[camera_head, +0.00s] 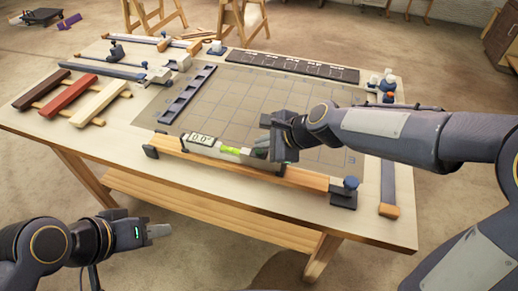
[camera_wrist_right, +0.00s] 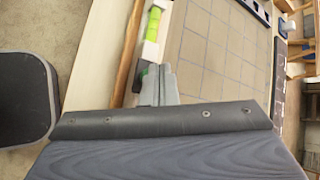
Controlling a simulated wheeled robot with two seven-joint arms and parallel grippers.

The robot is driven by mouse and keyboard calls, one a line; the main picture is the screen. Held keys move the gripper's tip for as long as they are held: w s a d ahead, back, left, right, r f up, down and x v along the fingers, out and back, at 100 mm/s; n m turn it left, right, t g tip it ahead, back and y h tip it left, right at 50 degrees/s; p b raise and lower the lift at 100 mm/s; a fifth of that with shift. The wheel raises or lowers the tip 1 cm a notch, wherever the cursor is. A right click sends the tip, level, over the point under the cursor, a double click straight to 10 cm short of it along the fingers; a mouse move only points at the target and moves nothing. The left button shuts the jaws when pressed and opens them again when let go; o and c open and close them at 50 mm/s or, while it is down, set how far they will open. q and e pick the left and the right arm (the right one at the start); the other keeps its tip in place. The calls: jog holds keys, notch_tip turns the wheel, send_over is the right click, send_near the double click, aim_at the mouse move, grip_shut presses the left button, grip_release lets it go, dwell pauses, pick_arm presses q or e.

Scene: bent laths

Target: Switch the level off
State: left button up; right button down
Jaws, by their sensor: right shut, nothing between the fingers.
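The level (camera_head: 215,146) lies along a wooden lath at the table's front edge. Its display (camera_head: 201,138) reads 0.0°, and its green vial (camera_head: 230,151) is near the middle. My right gripper (camera_head: 268,146) is shut and empty at the level's right end, hiding part of it. In the right wrist view the closed fingertips (camera_wrist_right: 158,82) are right by the level (camera_wrist_right: 152,45), beside a small green spot (camera_wrist_right: 145,72); whether they touch it I cannot tell. My left gripper (camera_head: 158,231) is off the table at the lower left, apparently shut and empty.
The lath (camera_head: 305,180) rests in dark end holders. A gridded mat (camera_head: 240,100) covers the table's middle. Red, dark and cream laths (camera_head: 100,103) lie at the left, clamps (camera_head: 160,75) behind them. A dark slotted strip (camera_head: 187,95) lies behind the level.

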aim_at(263, 155)
jog(key=shift+f, duration=0.1)
dwell(0.5)
jog(key=shift+f+b, duration=0.35)
jog(key=shift+f, duration=0.05)
jog(key=shift+r+p, duration=0.45)
jog(key=shift+p, duration=0.15)
jog(key=shift+r, duration=0.1)
notch_tip(263, 155, up, 6)
jog(key=p, duration=0.6)
